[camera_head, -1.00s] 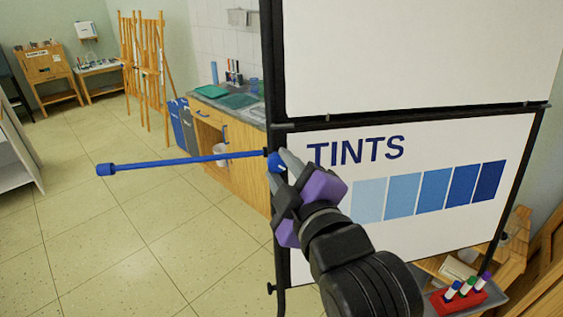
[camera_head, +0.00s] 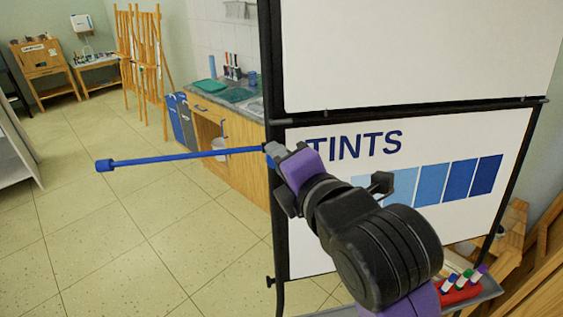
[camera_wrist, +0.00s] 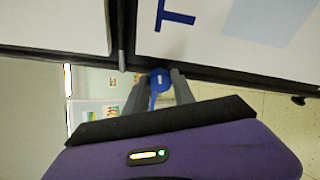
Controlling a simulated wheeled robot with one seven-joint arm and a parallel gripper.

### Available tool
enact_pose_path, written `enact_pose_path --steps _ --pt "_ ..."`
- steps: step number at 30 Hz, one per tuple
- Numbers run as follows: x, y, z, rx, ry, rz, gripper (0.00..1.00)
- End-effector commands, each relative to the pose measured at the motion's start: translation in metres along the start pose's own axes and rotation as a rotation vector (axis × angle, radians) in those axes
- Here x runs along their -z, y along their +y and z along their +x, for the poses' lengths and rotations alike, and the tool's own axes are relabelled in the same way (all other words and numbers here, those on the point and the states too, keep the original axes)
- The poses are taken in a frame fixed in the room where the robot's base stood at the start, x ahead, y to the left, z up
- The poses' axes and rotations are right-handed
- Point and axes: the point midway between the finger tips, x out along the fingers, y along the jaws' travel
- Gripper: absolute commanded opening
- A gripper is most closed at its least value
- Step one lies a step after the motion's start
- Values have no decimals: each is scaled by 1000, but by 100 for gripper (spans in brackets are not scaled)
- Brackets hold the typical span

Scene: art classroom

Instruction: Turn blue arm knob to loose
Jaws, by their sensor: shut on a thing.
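The blue arm (camera_head: 190,156) sticks out to the left from the whiteboard frame's left post, with a small blue end cap at its far tip. The blue knob (camera_wrist: 160,78) is at the post, where the arm joins the frame. My gripper (camera_head: 273,152) is at this joint; in the wrist view its two grey fingers (camera_wrist: 158,88) lie on either side of the knob, shut on it. In the head view the fingers and purple wrist hide most of the knob.
The board's lower panel (camera_head: 335,210) reads TINTS beside blue swatches. A red marker holder (camera_head: 460,292) is at the lower right. The floor at left is clear.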

Motion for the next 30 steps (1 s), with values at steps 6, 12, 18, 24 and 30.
enact_pose_path --steps 6,12,18,24,30 --pt "1 0 0 30 6 -152 0" --pt "1 1 0 49 10 -244 0" --pt "1 1 1 59 13 -291 0" --pt "2 0 1 62 14 -304 0" --pt "2 0 1 62 14 -304 0"
